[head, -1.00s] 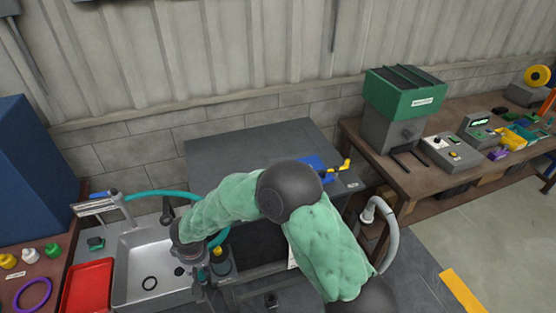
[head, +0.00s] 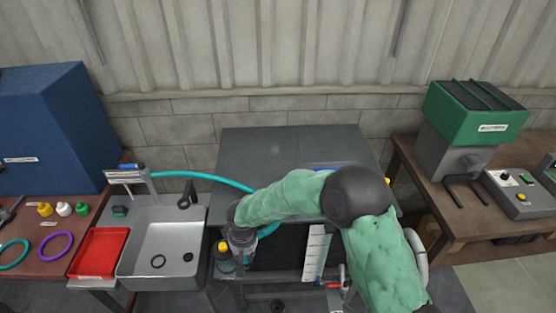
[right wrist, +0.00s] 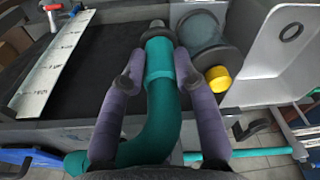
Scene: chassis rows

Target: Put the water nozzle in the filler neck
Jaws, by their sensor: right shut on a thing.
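The water nozzle (right wrist: 158,57) is the teal end of a hose, with a dark collar and a paler tip pointing away from my wrist. My right gripper (right wrist: 160,68) is shut on it, one purple finger on each side. In the head view the right gripper (head: 241,238) hangs over the front left of the dark work table, right of the sink, and partly hides the nozzle. A grey-green round vessel (right wrist: 199,30) with a dark rim stands just right of the nozzle tip, beside a yellow cap (right wrist: 218,77). I cannot tell which part is the filler neck. My left gripper is not in view.
The teal hose (head: 203,177) runs from a holder behind the sink (head: 133,257) to my right gripper. A red tray (head: 98,252) lies left of the sink. A white marked strip (head: 316,252) stands at the table's front.

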